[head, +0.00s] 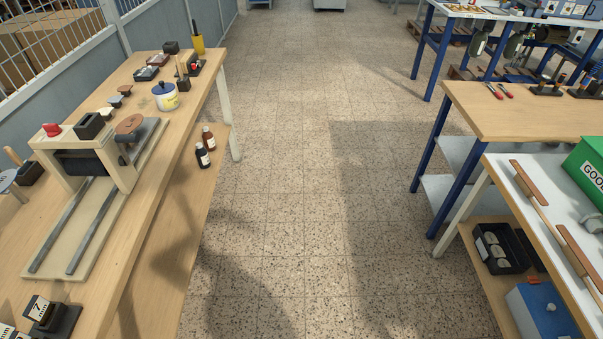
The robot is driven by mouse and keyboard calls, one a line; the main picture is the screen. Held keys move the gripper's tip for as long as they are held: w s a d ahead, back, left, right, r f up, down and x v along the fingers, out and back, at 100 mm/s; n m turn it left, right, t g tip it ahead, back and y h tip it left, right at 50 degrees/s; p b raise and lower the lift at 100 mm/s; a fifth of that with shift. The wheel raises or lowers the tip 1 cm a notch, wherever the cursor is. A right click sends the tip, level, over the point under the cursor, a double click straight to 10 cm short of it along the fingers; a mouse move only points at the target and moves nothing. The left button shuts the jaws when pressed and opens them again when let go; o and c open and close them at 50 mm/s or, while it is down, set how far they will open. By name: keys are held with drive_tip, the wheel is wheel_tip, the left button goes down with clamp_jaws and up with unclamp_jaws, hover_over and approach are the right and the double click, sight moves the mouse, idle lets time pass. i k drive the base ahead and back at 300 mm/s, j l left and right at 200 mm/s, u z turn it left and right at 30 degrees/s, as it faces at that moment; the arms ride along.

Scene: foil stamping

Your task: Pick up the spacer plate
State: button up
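A small block marked "7 mm" (41,310) sits in a dark holder (62,322) at the bottom left, on the left wooden bench (115,300). Part of another marked block (8,331) shows at the bottom left corner, cut off by the picture edge. These marked blocks may be spacer plates; I cannot tell which one is meant. My gripper is not in view.
A press-like machine (90,160) with two rails stands on the left bench. A white jar (165,97) and small tools lie farther back. The tiled floor (290,200) between the benches is clear. Another wooden table (530,112) stands right.

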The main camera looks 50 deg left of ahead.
sight(39, 310)
drive_tip(key=u, duration=3.8)
